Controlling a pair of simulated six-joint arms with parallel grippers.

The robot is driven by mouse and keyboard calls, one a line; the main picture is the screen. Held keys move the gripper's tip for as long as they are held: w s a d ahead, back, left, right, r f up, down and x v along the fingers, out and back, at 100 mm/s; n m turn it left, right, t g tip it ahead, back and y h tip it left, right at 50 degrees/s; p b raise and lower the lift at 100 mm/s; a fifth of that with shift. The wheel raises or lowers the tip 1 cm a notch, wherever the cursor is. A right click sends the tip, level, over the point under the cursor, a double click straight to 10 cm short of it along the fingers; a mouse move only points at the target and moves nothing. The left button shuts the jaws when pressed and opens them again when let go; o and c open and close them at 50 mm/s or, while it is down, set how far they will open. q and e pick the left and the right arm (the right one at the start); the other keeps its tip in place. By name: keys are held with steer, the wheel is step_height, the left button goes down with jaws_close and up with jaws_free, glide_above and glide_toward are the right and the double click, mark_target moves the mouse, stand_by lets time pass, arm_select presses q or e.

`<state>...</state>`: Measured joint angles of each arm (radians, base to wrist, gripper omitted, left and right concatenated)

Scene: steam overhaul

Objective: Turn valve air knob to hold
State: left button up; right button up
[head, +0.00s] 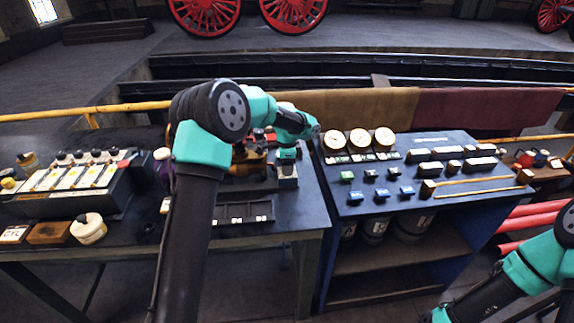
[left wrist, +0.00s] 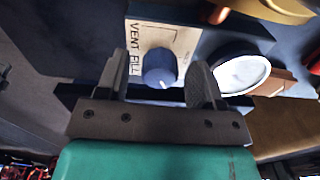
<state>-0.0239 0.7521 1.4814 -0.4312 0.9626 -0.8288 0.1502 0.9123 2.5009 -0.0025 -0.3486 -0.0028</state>
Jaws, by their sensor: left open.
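The blue-grey knob (left wrist: 160,68) sits on a pale label plate (left wrist: 145,36) in the left wrist view. The words VENT and FILL read along the plate's left side; I cannot make out HOLD. A small white mark shows at the knob's lower edge. My left gripper (left wrist: 156,68) is open, one finger on each side of the knob in the picture. I cannot tell whether either finger touches it. In the head view my left gripper (head: 287,166) is over the bench's right part, and the knob is too small to make out. My right gripper is out of view.
A white round face (left wrist: 242,75) lies close to the right finger. A blue console (head: 400,190) with three gauges (head: 360,141) stands right of the bench. A black rack (head: 243,214) is in front of the left gripper. A lever box (head: 75,185) stands left.

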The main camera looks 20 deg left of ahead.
arm_select(q)
steer(key=shift+c, duration=0.2)
steer(key=c, duration=0.9)
steer(key=shift+n, duration=0.4)
steer(key=n, duration=1.1)
stand_by(0.3)
steer(key=o, duration=0.9)
